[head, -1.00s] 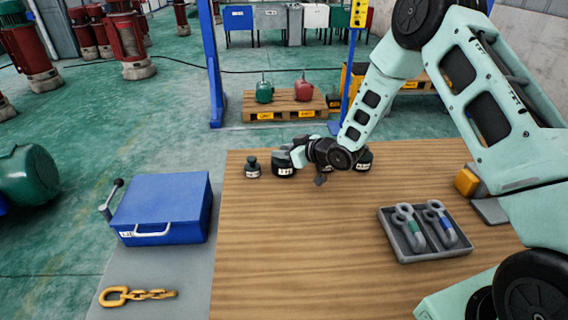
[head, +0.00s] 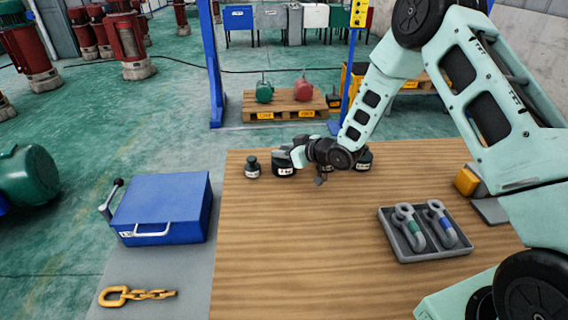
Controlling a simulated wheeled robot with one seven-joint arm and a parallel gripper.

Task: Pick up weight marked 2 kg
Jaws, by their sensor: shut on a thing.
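Dark cylindrical weights with white labels stand in a row at the far edge of the wooden table (head: 300,230). A small weight (head: 252,168) is at the left, with a larger weight (head: 284,171) beside it and another weight (head: 365,160) to the right, partly behind my wrist. The labels are too small to read. My gripper (head: 297,156) reaches in from the right at the top of the larger weight and is shut on it. The fingertips are small and partly hidden. The weight appears upright at table height; I cannot tell whether it touches the table.
A grey tray (head: 447,257) with two shackles lies at the right. A blue box (head: 160,208) with a lever and a yellow chain (head: 137,296) are at the left. A yellow block (head: 467,181) is at the right edge. The table's middle is clear.

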